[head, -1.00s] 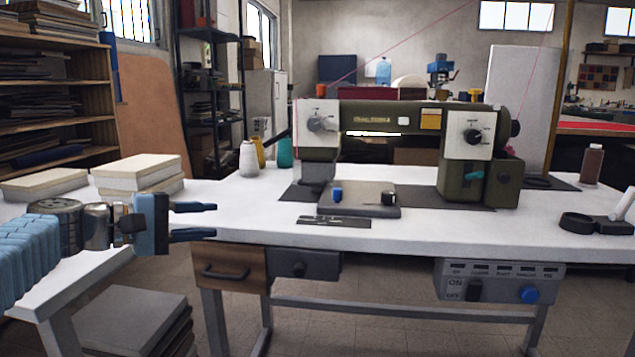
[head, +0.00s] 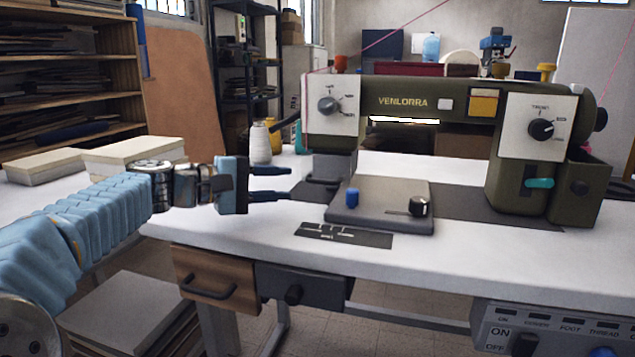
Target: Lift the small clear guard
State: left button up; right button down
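The olive-green sewing machine (head: 437,103) with white end panels stands on the white table. I cannot clearly make out a small clear guard; a grey block (head: 335,165) sits under the machine's left head, where the needle area is. My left gripper (head: 288,183) is open, with two dark fingers apart and nothing between them. It points right, just left of the grey block and the raised grey plate. My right gripper is not in view.
The raised plate (head: 380,202) carries a blue knob (head: 352,197) and a black knob (head: 419,206). A dark card (head: 343,235) lies in front. A white thread cone (head: 260,143) stands behind my gripper. Fabric-board stacks (head: 130,153) are at left.

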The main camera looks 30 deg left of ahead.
aim_at(319, 182)
pick_arm(q)
jog(key=x, duration=0.8)
jog(key=shift+w+d, duration=0.1)
grip_shut()
